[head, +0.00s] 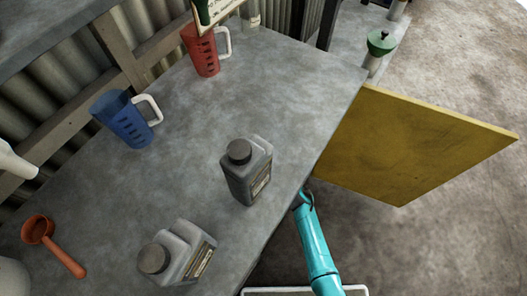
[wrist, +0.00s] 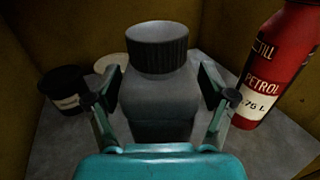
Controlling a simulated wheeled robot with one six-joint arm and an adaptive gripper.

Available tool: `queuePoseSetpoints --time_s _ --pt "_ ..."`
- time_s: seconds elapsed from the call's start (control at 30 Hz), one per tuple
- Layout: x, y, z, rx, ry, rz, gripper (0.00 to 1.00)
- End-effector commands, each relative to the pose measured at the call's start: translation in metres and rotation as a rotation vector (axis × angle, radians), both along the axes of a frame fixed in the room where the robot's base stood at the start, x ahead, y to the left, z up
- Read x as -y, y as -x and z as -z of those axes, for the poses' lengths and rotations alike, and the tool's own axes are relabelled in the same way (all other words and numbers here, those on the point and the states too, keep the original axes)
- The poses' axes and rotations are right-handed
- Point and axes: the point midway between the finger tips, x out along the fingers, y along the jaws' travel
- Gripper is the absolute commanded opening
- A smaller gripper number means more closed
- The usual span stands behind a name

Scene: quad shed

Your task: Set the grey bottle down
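A grey bottle (wrist: 158,90) with a dark ribbed cap stands upright between the fingers of my gripper (wrist: 160,85) in the wrist view. The fingers lie against both its sides, so the gripper looks shut on it. The bottle's base is hidden or in shadow, and I cannot tell whether it touches the grey surface (wrist: 225,145) below. In the head view my gripper and this bottle are out of sight. Two other grey bottles are on the bench there, one upright (head: 246,172) and one nearer the front (head: 180,252).
In the wrist view yellow walls (wrist: 215,22) enclose the space. A red petrol container (wrist: 275,65) is close on the right; a black tub (wrist: 64,88) and a pale round thing (wrist: 110,63) are left. In the head view a yellow panel (head: 415,145) juts beside the bench (head: 285,75).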

Motion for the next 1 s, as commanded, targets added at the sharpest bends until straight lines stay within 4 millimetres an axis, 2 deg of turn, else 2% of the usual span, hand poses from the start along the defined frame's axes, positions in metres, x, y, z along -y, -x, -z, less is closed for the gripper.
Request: queuePoseSetpoints --time_s 0.37,0.47,0.8,1.0 --pt "0.003 0.005 -0.001 -0.001 0.001 0.001 0.83" --pt "0.011 0.015 -0.001 -0.001 0.001 0.002 0.83" --pt "0.048 0.07 -0.002 -0.001 0.0 0.003 0.83" --pt "0.063 0.092 -0.002 -0.001 -0.001 0.002 0.83"
